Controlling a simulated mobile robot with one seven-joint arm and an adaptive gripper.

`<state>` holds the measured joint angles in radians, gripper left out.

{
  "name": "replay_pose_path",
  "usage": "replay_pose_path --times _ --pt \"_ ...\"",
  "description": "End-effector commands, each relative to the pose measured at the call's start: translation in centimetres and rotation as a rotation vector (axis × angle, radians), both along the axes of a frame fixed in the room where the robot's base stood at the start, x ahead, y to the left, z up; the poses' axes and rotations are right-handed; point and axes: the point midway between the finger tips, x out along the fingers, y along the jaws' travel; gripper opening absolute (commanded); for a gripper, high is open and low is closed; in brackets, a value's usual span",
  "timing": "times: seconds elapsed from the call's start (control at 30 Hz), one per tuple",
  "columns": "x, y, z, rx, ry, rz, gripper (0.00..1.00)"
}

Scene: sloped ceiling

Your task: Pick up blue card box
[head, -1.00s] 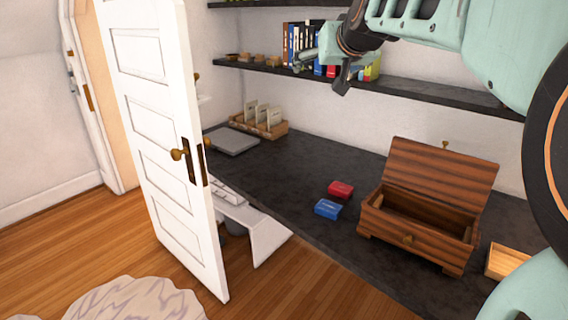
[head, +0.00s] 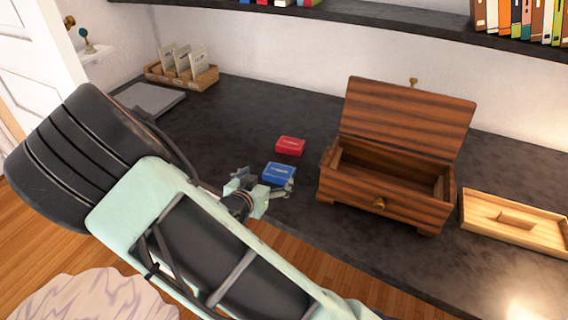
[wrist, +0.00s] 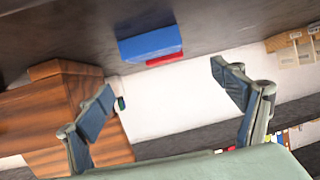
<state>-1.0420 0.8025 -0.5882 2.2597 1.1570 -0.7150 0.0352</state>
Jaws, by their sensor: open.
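The blue card box (head: 279,173) lies on the dark desktop, left of the open wooden chest. A red card box (head: 290,146) lies just behind it. My gripper (head: 272,186) is at the front side of the blue card box in the head view and hides a little of its near edge. In the wrist view the blue card box (wrist: 150,45) shows ahead of the fingers, with the red card box (wrist: 165,60) beyond it. My gripper (wrist: 165,100) is open there, with its two fingers spread wide and nothing between them. I cannot tell if it touches the box.
The wooden chest (head: 385,198) stands with its lid raised just right of the boxes. A light wooden tray (head: 515,238) is further right. A grey laptop (head: 150,98) and a card holder (head: 181,84) are back left. A shelf (head: 400,30) runs above.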

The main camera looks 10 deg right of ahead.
Motion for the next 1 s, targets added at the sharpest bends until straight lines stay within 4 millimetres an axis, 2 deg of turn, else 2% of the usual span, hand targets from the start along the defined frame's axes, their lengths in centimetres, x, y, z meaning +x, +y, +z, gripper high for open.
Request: replay_pose_path --times 0.07,0.13,0.33,0.57,0.8,1.0 --pt "-0.5 -0.6 -0.4 -0.021 -0.008 -0.01 0.87" --pt "-0.1 -1.1 -0.7 -0.028 -0.011 -0.016 0.87" --pt "2.5 -2.6 -1.9 -0.026 -0.011 -0.017 0.87" --pt "4.0 -3.5 -2.6 -0.025 -0.011 -0.016 0.87" --pt "6.9 -4.9 -3.9 -0.025 -0.01 -0.015 0.87" --pt "8.0 -5.5 -4.4 -0.024 -0.01 -0.013 0.87"
